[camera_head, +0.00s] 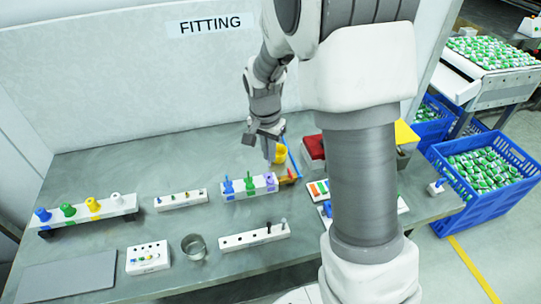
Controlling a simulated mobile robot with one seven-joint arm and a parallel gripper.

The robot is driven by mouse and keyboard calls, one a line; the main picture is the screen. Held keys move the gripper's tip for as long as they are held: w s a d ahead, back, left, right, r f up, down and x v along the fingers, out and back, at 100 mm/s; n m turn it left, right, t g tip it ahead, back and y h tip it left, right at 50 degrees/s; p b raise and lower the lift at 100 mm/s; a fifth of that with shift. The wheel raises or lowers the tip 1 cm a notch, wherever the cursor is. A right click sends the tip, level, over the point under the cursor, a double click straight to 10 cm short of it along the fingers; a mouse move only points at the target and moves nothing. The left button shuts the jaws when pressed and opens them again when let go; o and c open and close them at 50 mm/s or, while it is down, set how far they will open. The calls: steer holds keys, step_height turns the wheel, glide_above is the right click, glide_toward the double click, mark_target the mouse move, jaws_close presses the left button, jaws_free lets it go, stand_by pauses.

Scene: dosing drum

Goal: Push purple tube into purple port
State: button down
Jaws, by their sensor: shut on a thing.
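My gripper (269,158) hangs over the right end of a white block (246,193) on the bench. The block carries a blue, a green and a purple fitting in a row. The purple port (270,183) is at the right end, just below my fingertips. My gripper is shut on a thin piece, taken to be the purple tube. It is too small and too hidden by the fingers to show its outline or whether it touches the port.
A yellow object (280,154), a blue rod (293,160) and a red box (314,148) lie close to the right of my gripper. Racks with coloured fittings (88,211) stand left. A metal cup (194,246) and a white box (148,258) stand in front.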

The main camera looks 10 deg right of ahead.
mark_target(269, 165)
steer(key=shift+w+d+f+b, duration=0.1)
steer(key=shift+w+f+b, duration=0.1)
steer(key=shift+f+b, duration=0.65)
steer(key=shift+w+a+f+b, duration=0.15)
steer(key=shift+f+b, duration=0.25)
steer(key=shift+f, duration=0.7)
steer(key=shift+w+d+f+b, duration=0.2)
steer(key=shift+f+b, duration=0.45)
steer(key=shift+f, duration=0.35)
steer(key=shift+f+b, duration=1.2)
steer(key=shift+f, duration=0.25)
steer(key=c, duration=0.9)
jaws_free()
steer(key=shift+r, duration=0.15)
steer(key=r, duration=0.5)
steer(key=s+a+r+p, duration=0.1)
steer(key=r, duration=0.5)
steer(key=r+p, duration=0.1)
steer(key=r, duration=0.5)
steer(key=shift+s+a, duration=0.25)
steer(key=shift+a, duration=0.05)
